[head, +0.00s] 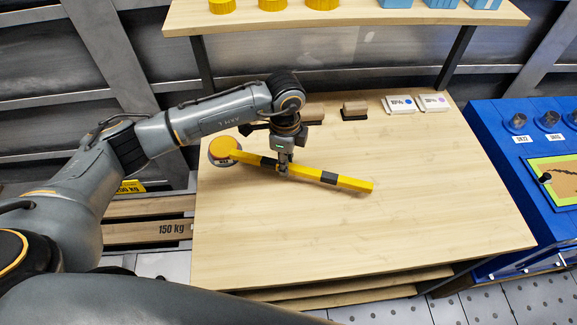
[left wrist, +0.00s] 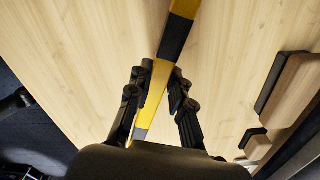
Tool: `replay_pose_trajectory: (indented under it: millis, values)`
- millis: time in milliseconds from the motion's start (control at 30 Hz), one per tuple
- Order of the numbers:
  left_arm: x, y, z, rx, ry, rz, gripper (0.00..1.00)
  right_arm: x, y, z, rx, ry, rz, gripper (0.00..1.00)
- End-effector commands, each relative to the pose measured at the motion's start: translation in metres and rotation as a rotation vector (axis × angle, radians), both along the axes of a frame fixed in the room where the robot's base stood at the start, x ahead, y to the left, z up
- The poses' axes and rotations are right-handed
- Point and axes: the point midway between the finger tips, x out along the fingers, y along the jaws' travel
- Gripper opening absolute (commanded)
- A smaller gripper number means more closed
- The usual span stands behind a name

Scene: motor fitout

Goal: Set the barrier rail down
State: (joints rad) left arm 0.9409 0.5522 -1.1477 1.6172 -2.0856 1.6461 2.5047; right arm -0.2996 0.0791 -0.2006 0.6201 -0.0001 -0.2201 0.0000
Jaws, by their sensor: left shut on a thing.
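The barrier rail (head: 350,183) is a long yellow bar with black bands. It lies slantwise at the back left of the wooden table (head: 400,225) in the head view. My left gripper (head: 283,171) points down and is shut on the rail near its middle. In the left wrist view the rail (left wrist: 181,32) runs between the two fingers of the left gripper (left wrist: 156,82). I cannot tell whether the rail touches the tabletop or is just above it. My right gripper is not in view.
A round grey thing with a yellow top (head: 220,152) stands at the rail's left end; I cannot tell if they touch. A shelf (head: 350,18) overhangs the back. The table's front is clear.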

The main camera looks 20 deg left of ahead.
Motion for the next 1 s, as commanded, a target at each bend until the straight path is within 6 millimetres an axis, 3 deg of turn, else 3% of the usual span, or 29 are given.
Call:
replay_pose_trajectory:
  millis: [400,733,767,867,1000]
  values:
    - [0.008,-0.004,-0.039,0.0,-0.001,0.001,0.0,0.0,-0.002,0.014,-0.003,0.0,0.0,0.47]
    - [0.008,-0.004,-0.044,-0.001,-0.002,0.0,0.0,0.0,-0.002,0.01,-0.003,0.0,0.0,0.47]
    - [0.008,-0.004,-0.044,0.0,-0.001,0.001,0.22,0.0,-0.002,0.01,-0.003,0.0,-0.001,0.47]
    - [0.008,-0.004,-0.043,0.0,-0.001,0.0,0.42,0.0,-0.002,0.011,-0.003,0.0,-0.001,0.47]
    - [0.008,-0.004,-0.043,0.0,-0.001,0.0,0.43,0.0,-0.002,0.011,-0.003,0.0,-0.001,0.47]
